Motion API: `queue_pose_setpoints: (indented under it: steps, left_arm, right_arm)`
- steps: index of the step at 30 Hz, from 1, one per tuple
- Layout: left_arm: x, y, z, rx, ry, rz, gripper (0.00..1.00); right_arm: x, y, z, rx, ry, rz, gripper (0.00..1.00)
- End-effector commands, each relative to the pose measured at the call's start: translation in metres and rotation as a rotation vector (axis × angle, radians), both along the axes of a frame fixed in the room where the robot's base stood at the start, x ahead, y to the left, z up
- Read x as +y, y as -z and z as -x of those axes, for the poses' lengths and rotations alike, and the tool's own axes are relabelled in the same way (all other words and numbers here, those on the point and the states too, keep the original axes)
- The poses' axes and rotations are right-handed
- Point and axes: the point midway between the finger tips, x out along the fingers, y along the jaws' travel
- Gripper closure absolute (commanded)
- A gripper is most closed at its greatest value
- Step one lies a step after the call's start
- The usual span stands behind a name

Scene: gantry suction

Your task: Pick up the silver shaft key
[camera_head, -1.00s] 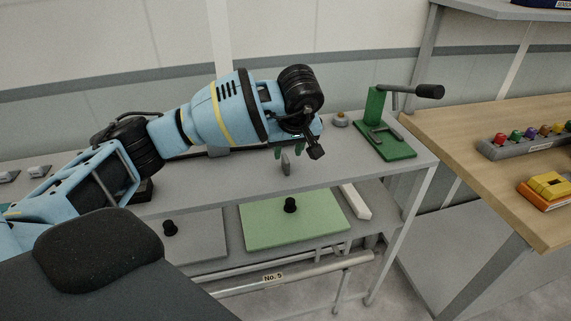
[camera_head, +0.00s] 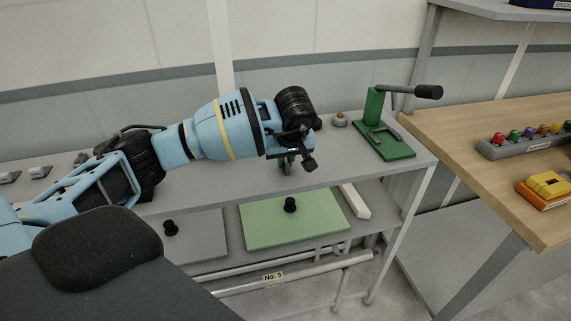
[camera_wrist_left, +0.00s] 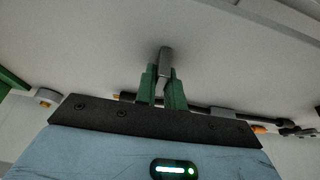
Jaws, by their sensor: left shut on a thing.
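The silver shaft key (camera_wrist_left: 165,62) shows in the left wrist view as a small grey bar between the two green fingers of my left gripper (camera_wrist_left: 164,75). The fingers are shut on it, and its end sticks out past their tips. In the head view my left gripper (camera_head: 287,163) points down at the grey bench top, near its front edge. The key is mostly hidden there by the fingers. I cannot tell whether it still touches the bench. My right gripper is in neither view.
A green arbor press (camera_head: 385,145) with a black-handled lever stands right of the gripper on the grey bench (camera_head: 225,190). A green panel (camera_head: 262,224) lies on the shelf below. A wooden table (camera_head: 470,135) stands at right.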

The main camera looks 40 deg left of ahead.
Motion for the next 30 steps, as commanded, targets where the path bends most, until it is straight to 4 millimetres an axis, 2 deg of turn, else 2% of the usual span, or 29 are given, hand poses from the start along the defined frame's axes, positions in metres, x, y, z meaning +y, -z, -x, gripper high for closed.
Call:
queue_pose_setpoints:
  steps: [14,17,21,30]
  left_arm:
    - [0.000,-0.005,0.000,-0.002,-0.001,0.000,1.00]
    - [0.000,-0.014,-0.001,-0.004,0.000,0.000,1.00]
    - [0.000,-0.035,-0.001,-0.005,0.001,0.000,1.00]
    - [0.014,-0.040,0.058,0.000,-0.001,-0.003,1.00]
  right_arm:
    - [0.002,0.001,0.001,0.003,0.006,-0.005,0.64]
    - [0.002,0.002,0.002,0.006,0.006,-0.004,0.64]
    - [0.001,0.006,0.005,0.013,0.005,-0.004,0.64]
    - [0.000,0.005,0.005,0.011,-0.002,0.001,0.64]
